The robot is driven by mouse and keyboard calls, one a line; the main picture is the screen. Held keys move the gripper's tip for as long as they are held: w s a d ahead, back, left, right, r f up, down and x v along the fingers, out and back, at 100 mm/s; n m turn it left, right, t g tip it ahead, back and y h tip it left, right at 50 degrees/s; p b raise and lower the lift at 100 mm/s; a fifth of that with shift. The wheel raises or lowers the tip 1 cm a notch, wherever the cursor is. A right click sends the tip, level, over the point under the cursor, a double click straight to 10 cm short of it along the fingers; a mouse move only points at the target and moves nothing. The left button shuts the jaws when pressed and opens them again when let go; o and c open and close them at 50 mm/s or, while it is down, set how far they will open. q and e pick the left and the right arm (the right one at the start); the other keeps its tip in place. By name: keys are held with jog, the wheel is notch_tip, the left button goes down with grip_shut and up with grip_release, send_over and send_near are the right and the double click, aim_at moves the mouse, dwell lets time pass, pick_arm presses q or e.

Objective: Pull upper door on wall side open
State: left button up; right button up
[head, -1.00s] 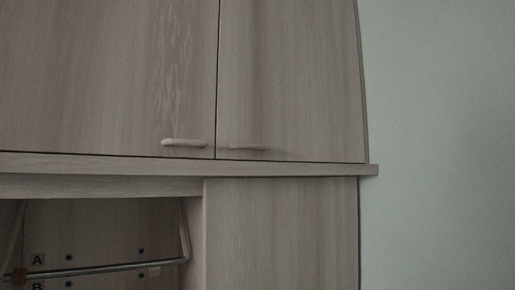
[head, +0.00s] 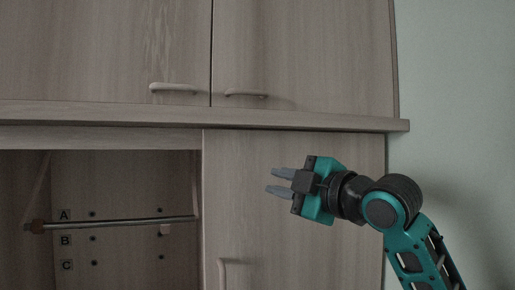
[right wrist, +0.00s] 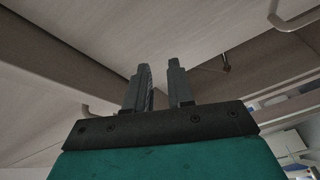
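The upper door on the wall side (head: 305,50) is the right one of two wood-grain upper doors in the head view. It is shut, and its bar handle (head: 246,93) sits at its lower left corner. My right gripper (head: 271,181) is below that handle, in front of the lower cabinet door, its fingers pointing left. Its two fingers are apart with nothing between them, as the right wrist view (right wrist: 159,66) also shows. In the right wrist view a curved handle shows at the upper right; I cannot tell which door it belongs to. My left gripper is in neither view.
The left upper door (head: 90,50) is shut, with its own handle (head: 173,87). A ledge (head: 300,120) runs beneath both doors. An open niche with a metal rail (head: 120,223) lies lower left. A pale green wall (head: 455,90) stands right of the cabinet.

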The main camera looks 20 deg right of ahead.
aim_at(254, 92)
jog(key=s+r+n+t+y, duration=0.1)
jog(key=s+r+n, duration=0.5)
jog(key=s+r, duration=0.6)
jog(key=x, duration=0.4)
jog(key=d+r+x, duration=0.1)
jog(key=x, duration=0.4)
jog(key=r+p+x, duration=0.1)
jog(key=x, duration=0.4)
jog(key=shift+w+d, duration=0.2)
jog(key=shift+w, duration=0.1)
grip_shut()
